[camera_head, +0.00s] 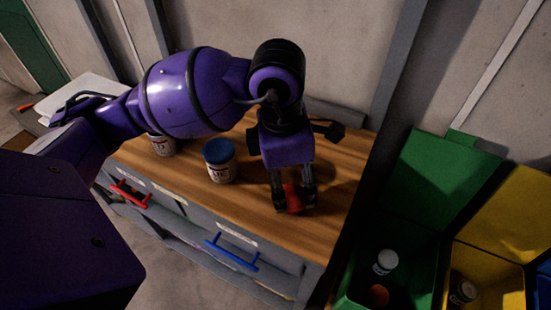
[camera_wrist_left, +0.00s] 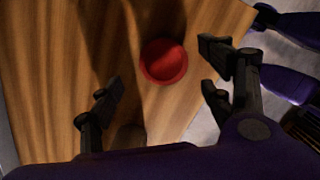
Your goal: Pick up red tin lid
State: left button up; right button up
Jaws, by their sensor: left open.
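The red tin lid (camera_wrist_left: 164,61) lies flat on the wooden worktop (camera_wrist_left: 45,60) in the left wrist view, a round red disc between and just beyond my fingers. In the head view the red tin lid (camera_head: 292,198) shows partly between the fingertips, near the right end of the worktop. My left gripper (camera_head: 294,203) points down over it with its fingers apart on either side. In the left wrist view the left gripper (camera_wrist_left: 160,72) is open and empty. I cannot tell its exact height above the lid. My right gripper is not in view.
A tin with a blue lid (camera_head: 219,160) stands left of my gripper, and another tin (camera_head: 162,146) is partly hidden under my arm. Drawers with a red handle (camera_head: 130,194) and a blue handle (camera_head: 231,253) are below. Green (camera_head: 440,185) and yellow (camera_head: 512,215) bins stand at right.

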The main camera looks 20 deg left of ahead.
aim_at(292, 196)
pick_arm(q)
jog(key=f, duration=0.5)
jog(key=shift+d, duration=0.2)
jog(key=c, duration=0.9)
